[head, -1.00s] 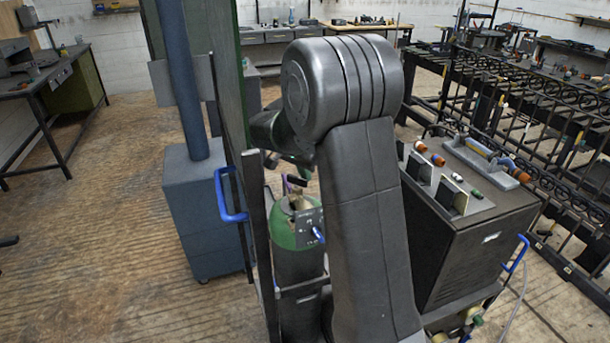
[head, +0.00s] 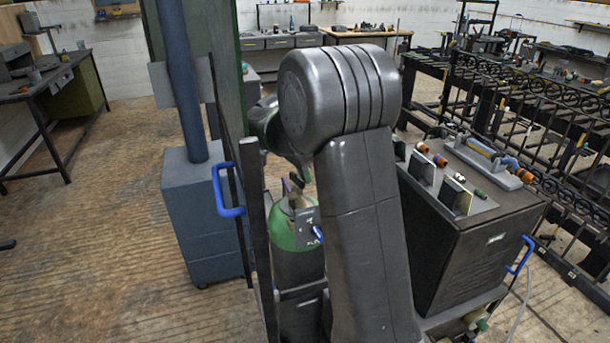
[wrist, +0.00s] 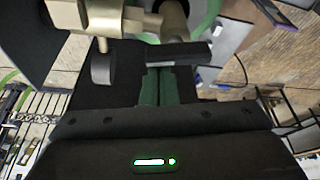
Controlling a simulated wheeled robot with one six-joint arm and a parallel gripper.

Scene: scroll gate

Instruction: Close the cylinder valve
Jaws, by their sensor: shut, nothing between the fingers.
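The green-topped gas cylinder (head: 285,230) stands upright in a cart in the head view, partly behind my arm. Its valve top is mostly hidden there. In the wrist view a brass valve body (wrist: 98,18) crosses the top left, with a round black knob (wrist: 103,70) below it. A black bar (wrist: 185,54) lies across a brass stem at the top middle, right at the fingertips. My gripper (wrist: 158,72) is shut, its two green-padded fingers together, with nothing between them. Whether the fingertips touch the bar, I cannot tell.
A dark machine (head: 470,240) with connectors on top stands right of the cylinder. A blue-grey cabinet with a post (head: 200,215) stands to its left. The cart has a blue handle (head: 222,190). The wooden floor on the left is clear.

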